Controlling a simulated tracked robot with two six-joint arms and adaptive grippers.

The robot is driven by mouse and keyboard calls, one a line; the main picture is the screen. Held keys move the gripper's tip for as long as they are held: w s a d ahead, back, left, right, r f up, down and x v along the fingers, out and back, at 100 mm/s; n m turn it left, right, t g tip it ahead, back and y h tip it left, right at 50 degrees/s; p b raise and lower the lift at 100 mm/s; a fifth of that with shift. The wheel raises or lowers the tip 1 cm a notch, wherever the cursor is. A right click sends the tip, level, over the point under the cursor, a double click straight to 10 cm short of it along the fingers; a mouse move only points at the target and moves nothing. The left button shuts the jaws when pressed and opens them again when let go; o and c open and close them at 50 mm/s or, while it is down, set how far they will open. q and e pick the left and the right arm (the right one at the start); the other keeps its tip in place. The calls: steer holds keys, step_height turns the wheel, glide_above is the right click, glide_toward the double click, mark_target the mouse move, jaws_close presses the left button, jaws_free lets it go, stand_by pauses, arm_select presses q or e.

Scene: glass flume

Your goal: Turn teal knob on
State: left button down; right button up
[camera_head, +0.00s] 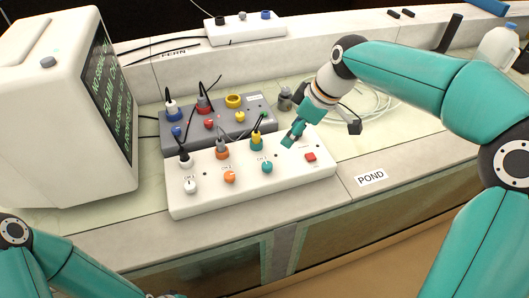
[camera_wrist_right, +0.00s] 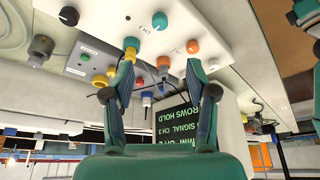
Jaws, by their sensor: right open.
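The teal knob (camera_head: 267,167) sits on the front face of the white control box (camera_head: 205,205), right of an orange knob (camera_head: 230,177) and a white knob (camera_head: 190,186). In the right wrist view, the teal knob (camera_wrist_right: 160,20) shows at the top, above the gap between my fingers. My right gripper (camera_head: 291,138) is open and empty, above the box and a little right of and behind the teal knob. Its two fingers (camera_wrist_right: 160,82) are spread apart in the wrist view. My left arm shows at the lower left, but its gripper is out of view.
A red button (camera_head: 310,157) is right of the teal knob. A grey box (camera_head: 185,138) stands behind, a monitor (camera_head: 60,110) at left. Counter near the POND label (camera_head: 371,177) is clear.

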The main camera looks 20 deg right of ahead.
mark_target(267, 164)
steer(key=x, duration=1.6)
steer(key=shift+w+a+f+p, duration=0.15)
steer(key=shift+f+p, duration=0.1)
steer(key=shift+p, duration=0.15)
jaws_close()
